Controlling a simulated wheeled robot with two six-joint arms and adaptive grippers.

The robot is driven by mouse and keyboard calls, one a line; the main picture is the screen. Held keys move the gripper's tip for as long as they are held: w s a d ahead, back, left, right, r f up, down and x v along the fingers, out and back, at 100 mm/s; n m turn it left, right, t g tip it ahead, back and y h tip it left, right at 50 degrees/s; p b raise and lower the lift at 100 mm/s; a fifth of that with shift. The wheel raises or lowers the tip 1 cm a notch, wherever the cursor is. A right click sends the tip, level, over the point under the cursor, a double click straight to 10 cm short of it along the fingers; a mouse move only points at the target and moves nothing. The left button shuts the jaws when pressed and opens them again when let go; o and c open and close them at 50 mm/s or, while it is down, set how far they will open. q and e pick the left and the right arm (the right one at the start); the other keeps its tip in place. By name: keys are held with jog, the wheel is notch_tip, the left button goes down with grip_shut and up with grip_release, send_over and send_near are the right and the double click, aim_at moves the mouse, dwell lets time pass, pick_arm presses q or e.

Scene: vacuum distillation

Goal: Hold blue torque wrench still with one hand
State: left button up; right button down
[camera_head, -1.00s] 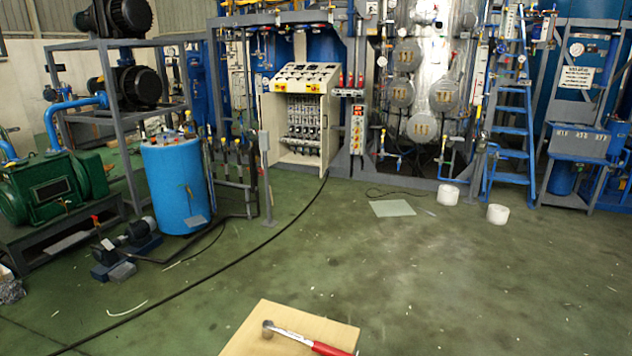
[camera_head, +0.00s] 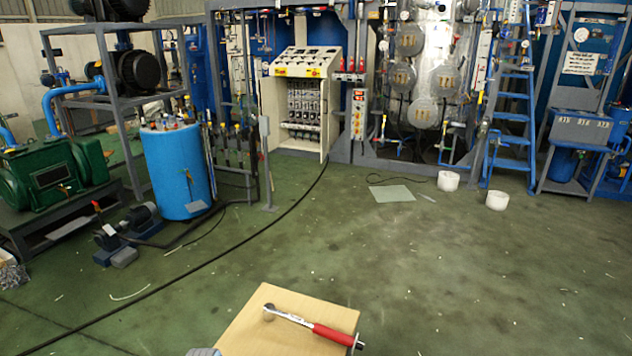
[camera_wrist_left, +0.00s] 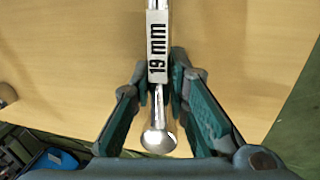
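In the left wrist view, a silver tool (camera_wrist_left: 158,138) with a rounded metal end and a white "19 mm" label lies along the middle over a wooden surface (camera_wrist_left: 245,50). The fingers of my left gripper (camera_wrist_left: 159,70) close in on both sides of it at the label and appear to touch it. Its handle is out of frame, so I see no blue on it. In the head view, a torque wrench with a red handle (camera_head: 332,335) lies on the wooden table (camera_head: 250,325), apart from any gripper. My right gripper is not in view.
A round brown part (camera_wrist_left: 6,94) shows at the wrist view's left edge. Open green floor surrounds the table. A black cable crosses the floor.

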pick_arm(q)
jog(key=o, duration=0.4)
jog(key=r, duration=0.4)
jog(key=s+r, duration=0.1)
jog(key=r, duration=0.3)
jog(key=s+a+r, duration=0.1)
jog(key=r, duration=0.2)
jog(key=shift+s+r, duration=0.1)
jog(key=shift+r, duration=0.3)
